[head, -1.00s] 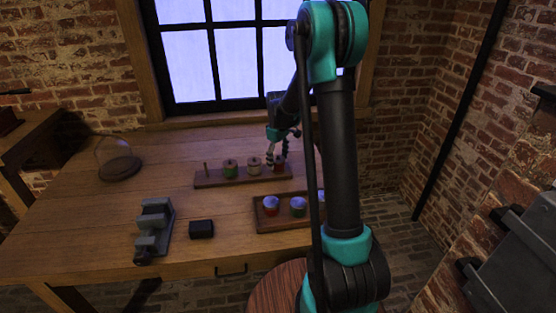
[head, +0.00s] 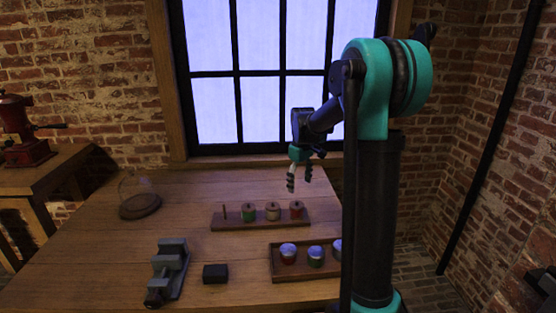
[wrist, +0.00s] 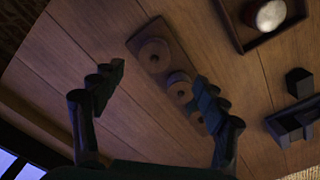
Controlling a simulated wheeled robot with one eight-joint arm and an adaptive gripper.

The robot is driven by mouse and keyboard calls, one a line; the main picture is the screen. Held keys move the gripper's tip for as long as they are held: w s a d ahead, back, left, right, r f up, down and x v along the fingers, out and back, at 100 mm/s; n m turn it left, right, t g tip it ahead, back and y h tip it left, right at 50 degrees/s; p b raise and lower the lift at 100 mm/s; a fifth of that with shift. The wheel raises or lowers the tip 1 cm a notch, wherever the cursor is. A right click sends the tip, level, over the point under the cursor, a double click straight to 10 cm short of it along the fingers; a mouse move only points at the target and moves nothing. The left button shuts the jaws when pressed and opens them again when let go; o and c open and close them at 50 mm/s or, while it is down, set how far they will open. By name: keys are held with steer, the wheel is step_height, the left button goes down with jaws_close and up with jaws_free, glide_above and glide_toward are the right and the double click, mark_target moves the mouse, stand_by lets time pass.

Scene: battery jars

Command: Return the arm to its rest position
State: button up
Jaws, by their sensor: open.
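My gripper (head: 299,180) is open and empty, raised above the back part of the wooden table (head: 100,245). It hangs over the right end of a wooden rack (head: 260,225), clear of it.
A shallow tray (head: 275,272) with several pale-topped jars stands in front, partly hidden by my arm. A grey vise (head: 168,270), a black block (head: 215,273) and a glass dome on a round base (head: 140,206) stand left. A red grinder (head: 25,140) is on a side table.

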steer(key=s+d+f+m+t, duration=0.1)
steer(key=s+f+m, duration=0.1)
steer(key=s, duration=0.7)
steer(key=s+d+f+m+t, duration=0.1)
steer(key=s+f+m, duration=0.2)
steer(key=s, duration=0.7)
steer(key=s+d+f+m+t, duration=0.1)
steer(key=s+f+m+t, duration=0.1)
steer(key=s+f, duration=0.3)
steer(key=shift+s+d+f+m, duration=0.15)
steer(key=shift+s+m, duration=0.2)
steer(key=shift+s, duration=0.8)
steer(key=shift+s+d+m, duration=0.15)
steer(key=shift+s+m, duration=0.2)
steer(key=shift+s, duration=0.8)
